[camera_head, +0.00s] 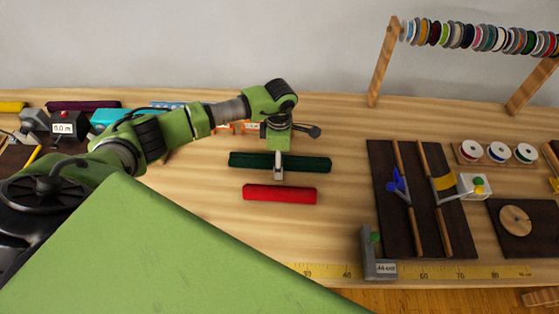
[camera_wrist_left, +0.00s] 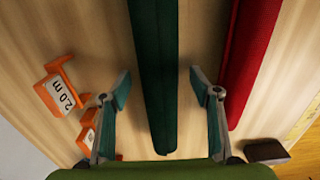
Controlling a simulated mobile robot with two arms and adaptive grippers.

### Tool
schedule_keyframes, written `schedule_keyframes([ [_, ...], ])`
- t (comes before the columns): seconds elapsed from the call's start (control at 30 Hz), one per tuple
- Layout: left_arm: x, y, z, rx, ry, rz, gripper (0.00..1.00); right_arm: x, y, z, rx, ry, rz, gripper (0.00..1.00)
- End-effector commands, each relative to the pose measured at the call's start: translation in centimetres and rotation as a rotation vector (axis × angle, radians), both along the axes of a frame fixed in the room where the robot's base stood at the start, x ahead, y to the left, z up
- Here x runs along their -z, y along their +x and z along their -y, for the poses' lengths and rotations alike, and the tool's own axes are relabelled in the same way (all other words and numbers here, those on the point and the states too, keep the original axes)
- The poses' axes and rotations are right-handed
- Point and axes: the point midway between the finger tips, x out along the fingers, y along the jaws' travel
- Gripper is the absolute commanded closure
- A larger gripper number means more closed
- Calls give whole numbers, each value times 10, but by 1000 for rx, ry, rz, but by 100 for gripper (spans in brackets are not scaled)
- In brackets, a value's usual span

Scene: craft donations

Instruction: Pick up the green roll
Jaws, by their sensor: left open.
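The green roll (camera_head: 305,164) is a long dark green bar lying across the middle of the wooden table. My left gripper (camera_head: 279,170) is above it, pointing down. In the left wrist view the green roll (camera_wrist_left: 155,70) runs between the two spread fingers of my left gripper (camera_wrist_left: 160,95), with a gap on each side. The gripper is open and empty. Part of the roll is hidden behind the gripper in the head view. My right gripper is not in view.
A red roll (camera_head: 280,194) lies just in front of the green one; it also shows in the left wrist view (camera_wrist_left: 250,50). An orange holder marked 2.0 m (camera_wrist_left: 60,92) sits left of the fingers. A dark board (camera_head: 380,190) lies at right.

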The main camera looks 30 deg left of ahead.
Motion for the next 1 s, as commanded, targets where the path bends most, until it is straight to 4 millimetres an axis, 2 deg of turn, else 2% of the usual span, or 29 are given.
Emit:
schedule_keyframes([
  [0.1, 0, 0, 0, 0, 0, 0, 43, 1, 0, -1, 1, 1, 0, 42],
  [0.27, 0, 0, 0, 0, 0, -1, 84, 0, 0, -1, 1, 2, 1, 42],
  [0.3, 0, 0, 0, 0, 0, -1, 89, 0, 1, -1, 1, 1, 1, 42],
  [0.73, -7, 1, 0, -1, 0, 0, 89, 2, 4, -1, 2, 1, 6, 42],
  [0.93, -33, 1, -1, 1, 0, 4, 89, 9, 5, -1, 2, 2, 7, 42],
  [1.0, -43, -3, 11, 5, -2, 4, 89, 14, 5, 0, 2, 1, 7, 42],
])
